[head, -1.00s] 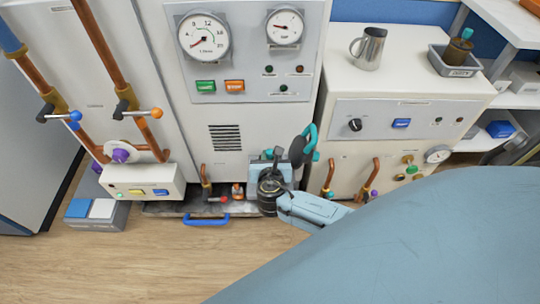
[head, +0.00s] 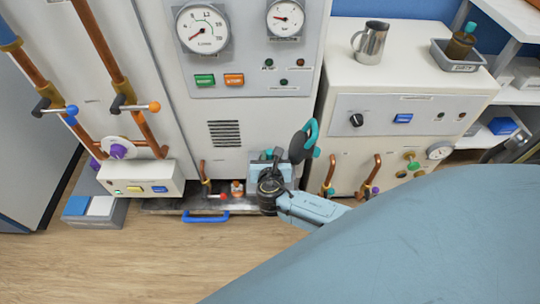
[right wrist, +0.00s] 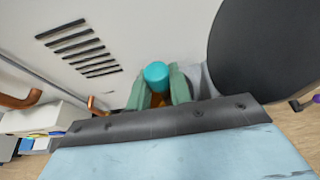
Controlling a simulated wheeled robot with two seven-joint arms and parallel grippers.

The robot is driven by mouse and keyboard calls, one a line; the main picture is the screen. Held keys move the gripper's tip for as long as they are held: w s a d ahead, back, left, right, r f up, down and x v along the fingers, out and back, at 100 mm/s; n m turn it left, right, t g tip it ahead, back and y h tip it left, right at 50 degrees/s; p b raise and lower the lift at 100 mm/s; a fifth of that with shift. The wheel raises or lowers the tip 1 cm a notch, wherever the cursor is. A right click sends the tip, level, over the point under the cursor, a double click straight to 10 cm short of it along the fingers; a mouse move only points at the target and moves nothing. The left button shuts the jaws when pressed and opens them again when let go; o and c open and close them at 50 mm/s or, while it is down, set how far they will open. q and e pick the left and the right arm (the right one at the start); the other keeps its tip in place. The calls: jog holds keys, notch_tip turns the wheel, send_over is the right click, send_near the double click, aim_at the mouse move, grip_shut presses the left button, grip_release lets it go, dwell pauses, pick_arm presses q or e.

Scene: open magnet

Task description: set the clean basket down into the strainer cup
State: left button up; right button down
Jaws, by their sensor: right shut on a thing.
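My right gripper (right wrist: 158,82) is shut on the teal knob of the clean basket (right wrist: 157,75) in the right wrist view. Some orange-brown shows below the knob between the fingers; the rest of the basket is hidden. In the head view the right gripper (head: 272,184) is at the dark round strainer cup (head: 267,203) at the foot of the machine. I cannot tell how deep the basket sits in the cup. The cup's black lid with a teal handle (head: 304,143) stands open at its upper right. My left gripper is not in view.
The machine's white front (head: 222,160) stands close behind the cup. Copper pipes with valves (head: 205,178) are left of it and more (head: 327,178) right of it. A grey tray (head: 478,66) holds a brown, teal-topped piece. The wooden floor (head: 150,265) in front is clear.

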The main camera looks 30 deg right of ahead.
jog(key=shift+f, duration=0.25)
dwell(0.4)
jog(key=c, duration=1.2)
grip_release()
jog(key=p+v, duration=0.5)
jog(key=v, duration=0.8)
jog(key=shift+s+r, duration=0.1)
jog(key=shift+r, duration=0.05)
